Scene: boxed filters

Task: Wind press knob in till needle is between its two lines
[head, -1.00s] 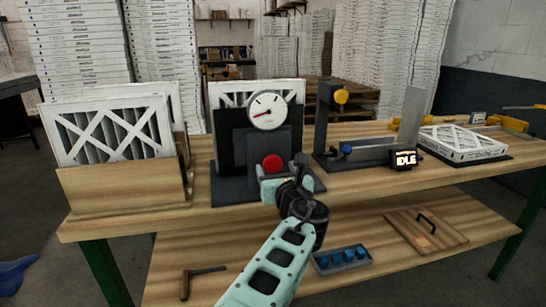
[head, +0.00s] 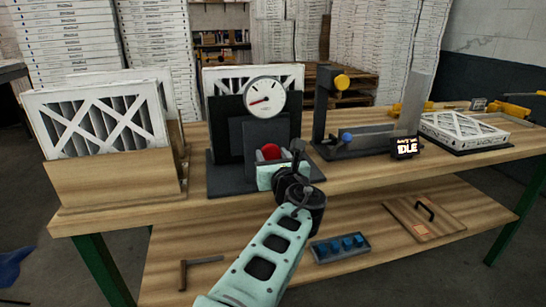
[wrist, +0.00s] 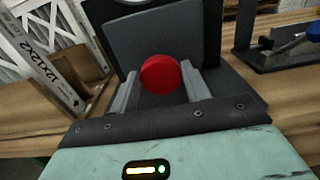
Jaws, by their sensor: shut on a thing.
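The press knob is a round red knob (head: 270,152) on the front of a dark press (head: 264,130). My gripper (head: 272,168) is at the knob, and in the wrist view the red knob (wrist: 161,74) sits between the two grey fingers, which are shut on it. A round white gauge (head: 265,98) stands on top of the press. Its red needle points left and slightly down. A white filter (head: 290,76) stands behind the press.
A wooden box (head: 115,180) with white filters stands at the left. A second fixture (head: 365,140) with yellow and blue knobs and an IDLE display (head: 405,146) stand at the right. A flat filter (head: 464,132) lies farther right.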

